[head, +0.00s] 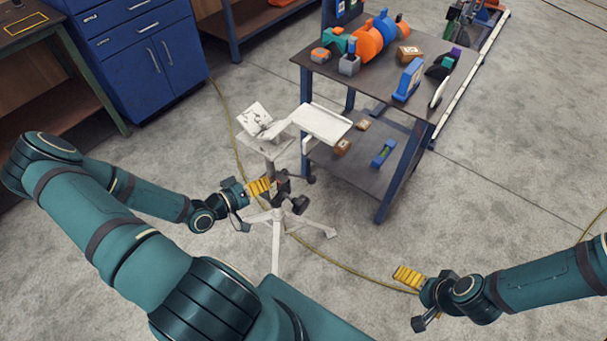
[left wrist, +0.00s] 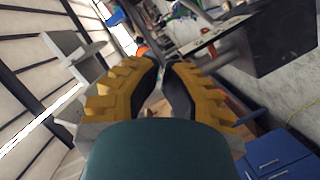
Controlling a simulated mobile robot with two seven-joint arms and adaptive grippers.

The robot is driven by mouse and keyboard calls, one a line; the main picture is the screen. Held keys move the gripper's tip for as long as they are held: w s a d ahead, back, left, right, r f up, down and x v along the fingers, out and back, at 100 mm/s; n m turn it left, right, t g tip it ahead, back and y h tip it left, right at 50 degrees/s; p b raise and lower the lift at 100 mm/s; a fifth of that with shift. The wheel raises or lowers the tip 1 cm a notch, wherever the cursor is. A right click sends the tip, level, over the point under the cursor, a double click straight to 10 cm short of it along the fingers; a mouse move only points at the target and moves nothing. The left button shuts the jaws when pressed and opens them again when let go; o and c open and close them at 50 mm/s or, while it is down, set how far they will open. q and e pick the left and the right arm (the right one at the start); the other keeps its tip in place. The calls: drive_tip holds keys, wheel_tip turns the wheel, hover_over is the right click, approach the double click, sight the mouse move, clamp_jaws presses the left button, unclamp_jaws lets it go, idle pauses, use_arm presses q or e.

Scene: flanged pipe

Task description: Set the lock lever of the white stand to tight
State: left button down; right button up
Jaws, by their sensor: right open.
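The white stand (head: 276,235) stands upright on the floor on splayed legs, with a tilted white top (head: 322,123). Black knobs (head: 298,204) sit on its column. My left gripper (head: 268,185) is right beside the column at knob height and hides part of it. In the left wrist view its yellow fingers (left wrist: 162,75) lean close together with a narrow gap; I cannot tell whether anything is between them. I cannot make out the lock lever or its setting. My right gripper (head: 398,274) is open and empty, away to the right of the stand.
A dark workbench (head: 441,101) with several coloured parts on top stands behind and right of the stand. Its lower shelf (head: 365,172) is close to the stand's top. A blue cabinet (head: 150,55) is at the back left. A yellow cable (head: 345,273) crosses the otherwise open floor.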

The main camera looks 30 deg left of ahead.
use_arm(q)
drive_tip(key=shift+w, duration=0.1)
drive_tip(key=s+d+f+b+x, duration=0.1)
drive_tip(key=d+b+x, duration=0.1)
drive_tip(key=x, duration=1)
drive_tip(key=shift+w+d+f, duration=0.15)
drive_tip(key=shift+w+f, duration=0.15)
drive_tip(key=shift+f, duration=0.15)
drive_tip(key=shift+d, duration=0.1)
drive_tip(key=d+f+m, duration=0.1)
drive_tip(key=f+m+y, duration=0.1)
drive_tip(key=f, duration=0.1)
drive_tip(key=d+f+m, duration=0.1)
drive_tip(key=shift+s+d+f+m, duration=0.1)
drive_tip(key=shift+d+f+m, duration=0.1)
drive_tip(key=shift+d+m, duration=0.1)
drive_tip(key=shift+r, duration=0.1)
